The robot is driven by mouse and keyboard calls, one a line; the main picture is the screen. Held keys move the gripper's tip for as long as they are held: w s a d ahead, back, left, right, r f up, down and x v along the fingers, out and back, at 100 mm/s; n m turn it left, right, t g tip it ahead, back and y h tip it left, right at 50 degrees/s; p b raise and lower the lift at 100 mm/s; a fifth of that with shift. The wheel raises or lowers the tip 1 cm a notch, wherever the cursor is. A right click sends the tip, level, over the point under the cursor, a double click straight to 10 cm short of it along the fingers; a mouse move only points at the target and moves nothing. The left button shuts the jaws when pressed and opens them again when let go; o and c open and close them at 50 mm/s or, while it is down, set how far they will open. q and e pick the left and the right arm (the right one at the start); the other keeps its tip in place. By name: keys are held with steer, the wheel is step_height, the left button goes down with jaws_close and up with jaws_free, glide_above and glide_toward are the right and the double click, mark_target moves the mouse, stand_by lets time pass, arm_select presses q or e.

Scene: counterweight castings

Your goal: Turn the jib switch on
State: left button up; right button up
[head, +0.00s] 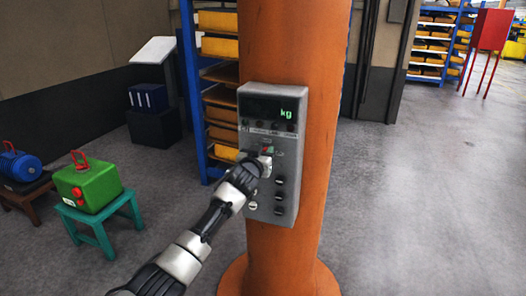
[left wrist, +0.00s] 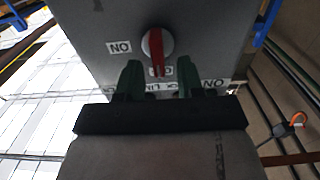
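A grey control box (head: 268,140) is fixed to an orange column and has a dark display reading "kg". Several knobs and labels sit on its face, too small to read in the head view. My left gripper (head: 263,160) is at the box face, just below a small red and green detail. In the left wrist view, a rotary switch with a red handle (left wrist: 156,48) points along the gap between the two dark green fingers (left wrist: 158,78). The fingers stand apart, with gaps beside the handle. My right gripper is out of view.
The orange column (head: 284,250) stands behind the box. A green box (head: 88,187) sits on a teal stool (head: 103,222) at left, beside a blue cylindrical item (head: 20,166). A blue rack (head: 193,90) with yellow bins stands behind. The floor at right is clear.

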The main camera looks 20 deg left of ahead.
arm_select(q)
steer(key=shift+w, duration=0.1)
steer(key=shift+c, duration=0.4)
jaws_close()
steer(key=shift+d+f+m, duration=0.3)
steer(key=shift+m, duration=2.7)
steer(key=shift+d+f+m, duration=0.35)
steer(key=shift+m, duration=2.65)
steer(key=shift+d+f+m, duration=0.3)
steer(key=shift+m, duration=2.7)
